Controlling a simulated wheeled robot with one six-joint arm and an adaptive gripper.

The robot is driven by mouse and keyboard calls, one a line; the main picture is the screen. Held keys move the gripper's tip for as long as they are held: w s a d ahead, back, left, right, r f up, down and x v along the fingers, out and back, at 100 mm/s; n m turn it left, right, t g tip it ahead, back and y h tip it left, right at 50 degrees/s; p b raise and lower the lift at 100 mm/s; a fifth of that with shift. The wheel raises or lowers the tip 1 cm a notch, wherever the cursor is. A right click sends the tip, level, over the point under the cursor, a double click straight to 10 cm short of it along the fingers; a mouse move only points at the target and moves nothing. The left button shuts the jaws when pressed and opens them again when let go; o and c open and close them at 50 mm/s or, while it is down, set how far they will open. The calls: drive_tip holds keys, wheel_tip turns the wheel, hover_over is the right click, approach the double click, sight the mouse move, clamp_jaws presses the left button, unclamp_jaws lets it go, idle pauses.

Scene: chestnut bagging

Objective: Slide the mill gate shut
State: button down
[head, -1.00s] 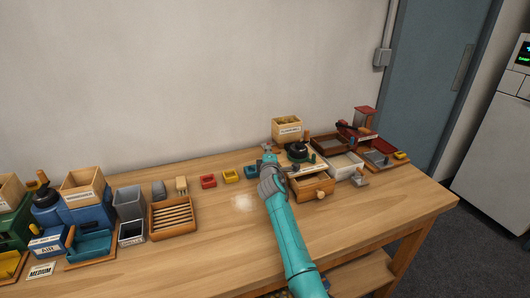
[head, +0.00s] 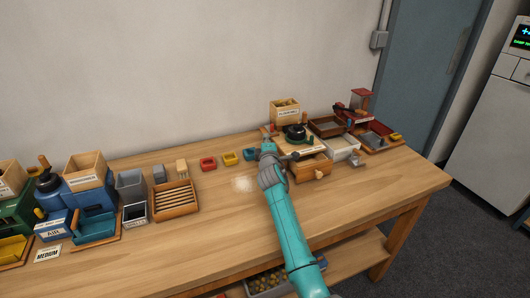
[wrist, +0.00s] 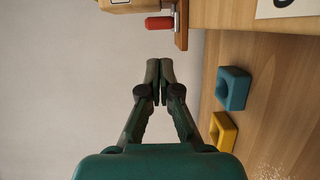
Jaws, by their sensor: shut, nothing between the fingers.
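The wooden mill (head: 300,146) with a black domed top stands at the right of the table, with a front drawer (head: 312,167) that has a round knob. In the wrist view a red handle (wrist: 159,24) sticks out beside a metal plate (wrist: 173,17) at a wooden part's edge; I take this to be the mill gate, but how far it is open cannot be told. My gripper (wrist: 160,66) is shut and empty, its tips a short way from the red handle and apart from it.
A blue block (head: 249,154), a yellow block (head: 230,158) and a red block (head: 208,163) lie left of the mill. A labelled wooden box (head: 285,110) stands behind it. Trays and a red device (head: 361,99) crowd its right. The table front is mostly clear.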

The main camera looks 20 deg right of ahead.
drive_tip(key=v, duration=0.8)
drive_tip(key=shift+w+a, duration=0.15)
drive_tip(key=shift+a, duration=0.1)
idle(1.2)
